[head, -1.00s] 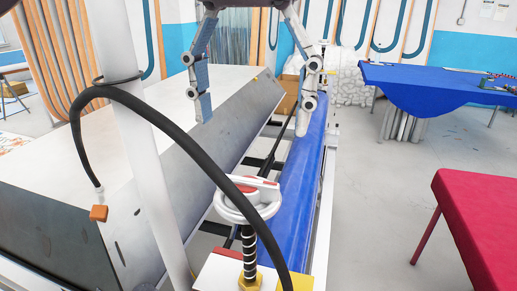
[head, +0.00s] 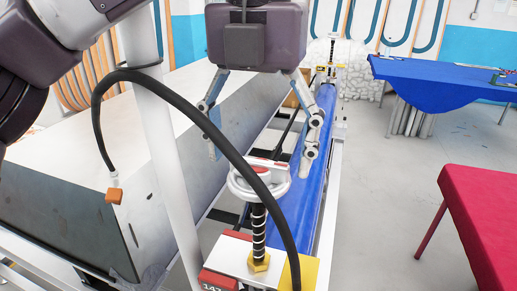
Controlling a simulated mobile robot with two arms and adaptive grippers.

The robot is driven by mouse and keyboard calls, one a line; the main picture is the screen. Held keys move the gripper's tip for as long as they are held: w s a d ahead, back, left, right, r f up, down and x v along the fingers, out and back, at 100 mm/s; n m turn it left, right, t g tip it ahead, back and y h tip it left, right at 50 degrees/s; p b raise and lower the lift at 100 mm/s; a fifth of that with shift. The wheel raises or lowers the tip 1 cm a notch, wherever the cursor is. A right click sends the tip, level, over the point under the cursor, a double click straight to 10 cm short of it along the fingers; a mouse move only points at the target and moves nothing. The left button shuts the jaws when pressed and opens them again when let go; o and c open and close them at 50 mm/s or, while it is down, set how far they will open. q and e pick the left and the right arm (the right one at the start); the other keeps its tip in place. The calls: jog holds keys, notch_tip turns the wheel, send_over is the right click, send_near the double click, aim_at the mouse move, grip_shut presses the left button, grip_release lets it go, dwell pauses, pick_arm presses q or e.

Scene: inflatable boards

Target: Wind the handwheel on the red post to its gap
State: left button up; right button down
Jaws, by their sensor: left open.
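The near handwheel (head: 242,186) is a white ring with a red-and-white bar across its top. It sits on an upright black-and-silver threaded screw (head: 259,232) with a brass nut at its foot. Under it is a white block with a red part (head: 220,279) and a yellow part. My left gripper (head: 258,160) hangs above and behind the handwheel, fingers pointing down and spread wide, empty. A black hose crosses in front of the wheel and hides part of it. I cannot make out the gap. My right gripper is out of view.
A long blue roller (head: 316,150) runs behind. A second screw post (head: 331,60) stands at the far end. Blue and red tables are at right, with clear floor between.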

pick_arm(q)
jog(key=shift+w+d+f, duration=0.1)
jog(key=shift+w, duration=0.2)
jog(key=c, duration=1.2)
jog(key=shift+o, duration=0.2)
jog(key=shift+m, duration=0.3)
jog(key=m, duration=0.4)
jog(key=shift+m, duration=0.3)
jog(key=m, duration=0.5)
jog(key=shift+r, duration=0.2)
jog(key=m, duration=0.5)
jog(key=shift+s+m, duration=0.1)
jog(key=shift+m, duration=0.3)
jog(key=m, duration=0.5)
jog(key=shift+r, duration=0.1)
jog(key=shift+m, duration=0.3)
